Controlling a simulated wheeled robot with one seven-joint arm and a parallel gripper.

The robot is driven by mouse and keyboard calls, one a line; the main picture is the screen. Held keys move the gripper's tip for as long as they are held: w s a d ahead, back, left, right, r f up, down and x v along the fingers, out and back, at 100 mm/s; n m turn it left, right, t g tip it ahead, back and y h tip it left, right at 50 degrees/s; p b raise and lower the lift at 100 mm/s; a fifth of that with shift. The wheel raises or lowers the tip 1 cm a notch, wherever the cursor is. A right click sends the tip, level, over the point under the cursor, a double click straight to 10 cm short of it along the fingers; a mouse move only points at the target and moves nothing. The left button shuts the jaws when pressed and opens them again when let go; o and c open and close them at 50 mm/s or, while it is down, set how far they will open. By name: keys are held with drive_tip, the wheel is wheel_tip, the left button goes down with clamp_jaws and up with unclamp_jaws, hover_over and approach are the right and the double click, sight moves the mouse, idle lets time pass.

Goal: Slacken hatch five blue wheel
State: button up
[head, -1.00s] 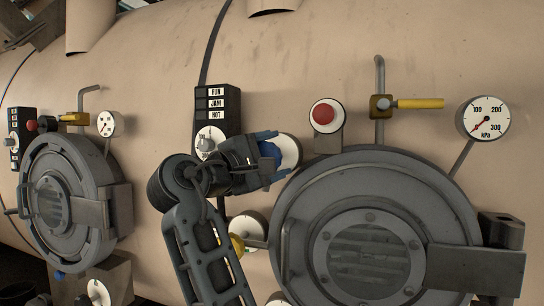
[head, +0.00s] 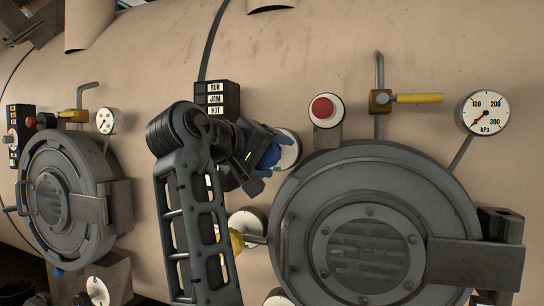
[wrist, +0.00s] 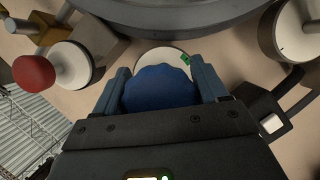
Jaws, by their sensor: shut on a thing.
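The blue wheel (head: 270,156) sits in front of a round white plate (head: 289,150) on the tan vessel wall, just left of the large grey hatch (head: 375,240). My gripper (head: 268,150) is shut on the blue wheel. In the wrist view the blue wheel (wrist: 160,90) fills the space between my two blue-grey fingers, with the white plate (wrist: 165,57) behind it and a small green mark (wrist: 185,60) near the right finger. No number for the hatch can be read. My arm and gripper hide part of the wheel in the head view.
A red button (head: 322,109) and a yellow-handled valve (head: 417,98) are above the hatch, with a kPa gauge (head: 485,113) to the right. A RUN/JAM/HOT panel (head: 217,96) is partly behind my arm. Another hatch (head: 68,200) is at left.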

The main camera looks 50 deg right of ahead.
drive_tip(key=shift+f+m+t+y, duration=0.25)
drive_tip(key=shift+m+t+y, duration=0.25)
drive_tip(key=shift+m, duration=0.6)
drive_tip(key=m+b, duration=0.1)
drive_tip(key=m+t+y+b, duration=0.1)
drive_tip(key=m, duration=0.1)
drive_tip(key=shift+w+a+f+t, duration=0.1)
drive_tip(key=shift+w+f+t, duration=0.05)
drive_tip(key=shift+w+t, duration=0.15)
drive_tip(key=shift+w+f+m+t+y+b, duration=0.1)
drive_tip(key=shift+m+t+y+b, duration=0.5)
drive_tip(key=shift+m+t, duration=0.45)
drive_tip(key=shift+w+a+m+t+b, duration=0.15)
drive_tip(key=shift+m+t+b, duration=0.5)
drive_tip(key=shift+m, duration=0.5)
drive_tip(key=o, duration=1)
drive_tip(key=shift+r, duration=0.2)
drive_tip(key=shift+c, duration=0.2)
drive_tip(key=shift+r, duration=0.1)
